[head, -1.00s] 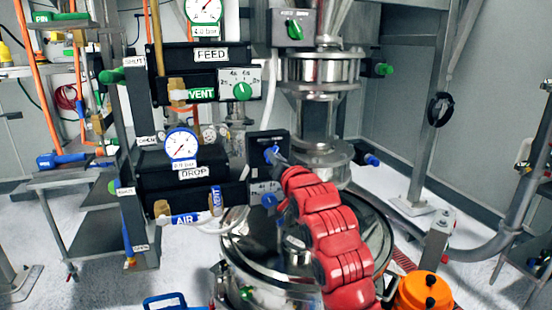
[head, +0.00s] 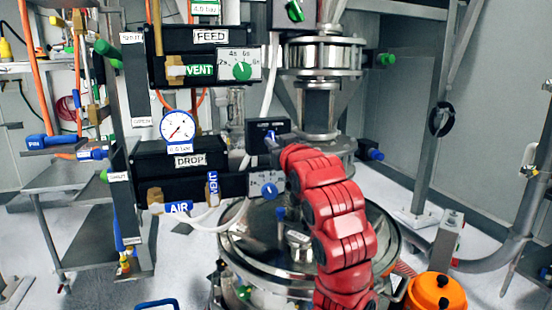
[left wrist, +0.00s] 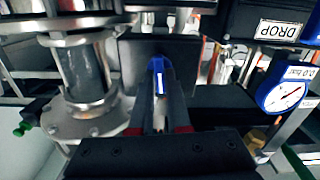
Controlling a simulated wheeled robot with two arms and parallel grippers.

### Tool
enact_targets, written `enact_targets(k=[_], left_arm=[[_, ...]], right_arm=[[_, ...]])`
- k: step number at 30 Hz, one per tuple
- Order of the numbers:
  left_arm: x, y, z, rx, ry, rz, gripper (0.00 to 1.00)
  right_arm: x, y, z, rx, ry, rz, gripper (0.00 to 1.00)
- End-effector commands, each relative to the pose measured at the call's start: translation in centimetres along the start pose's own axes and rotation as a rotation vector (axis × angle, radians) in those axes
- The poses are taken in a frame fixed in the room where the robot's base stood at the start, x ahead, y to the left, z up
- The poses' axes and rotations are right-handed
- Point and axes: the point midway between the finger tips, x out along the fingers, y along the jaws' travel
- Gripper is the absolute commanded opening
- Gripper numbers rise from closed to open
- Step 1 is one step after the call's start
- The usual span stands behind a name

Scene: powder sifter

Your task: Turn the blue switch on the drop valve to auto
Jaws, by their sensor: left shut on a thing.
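The drop valve's black control box (head: 256,126) stands right of the DROP unit (head: 165,160) and carries the blue switch (head: 270,136). In the left wrist view the blue switch (left wrist: 156,68), with a white stripe running up and down, sits between my dark fingers. My left gripper (head: 272,142), at the end of the red arm, is shut on the blue switch. The fingers hide part of the switch, and its markings cannot be read. My right gripper is in neither view.
A blue numbered dial (head: 268,190) sits just below the switch box. The DROP gauge (head: 177,126) is to its left. The FEED unit (head: 208,58) is above, the metal sifter column (head: 318,55) behind right. A round steel vessel (head: 375,225) stands below.

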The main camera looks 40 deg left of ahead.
Motion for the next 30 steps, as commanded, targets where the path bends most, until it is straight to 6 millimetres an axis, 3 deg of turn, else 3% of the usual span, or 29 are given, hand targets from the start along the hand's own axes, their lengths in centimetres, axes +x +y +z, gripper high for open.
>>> enact_targets(k=[3,12,30], left_arm=[[0.0,-0.2,0.6,-0.101,-0.001,-0.003,0.00],[0.0,-0.2,0.4,-0.307,-0.002,-0.001,0.00],[0.0,-0.2,0.2,-0.422,-0.004,-0.002,0.00]], right_arm=[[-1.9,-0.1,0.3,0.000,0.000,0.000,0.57],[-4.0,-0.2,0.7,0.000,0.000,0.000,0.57],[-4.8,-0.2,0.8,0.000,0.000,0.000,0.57]])
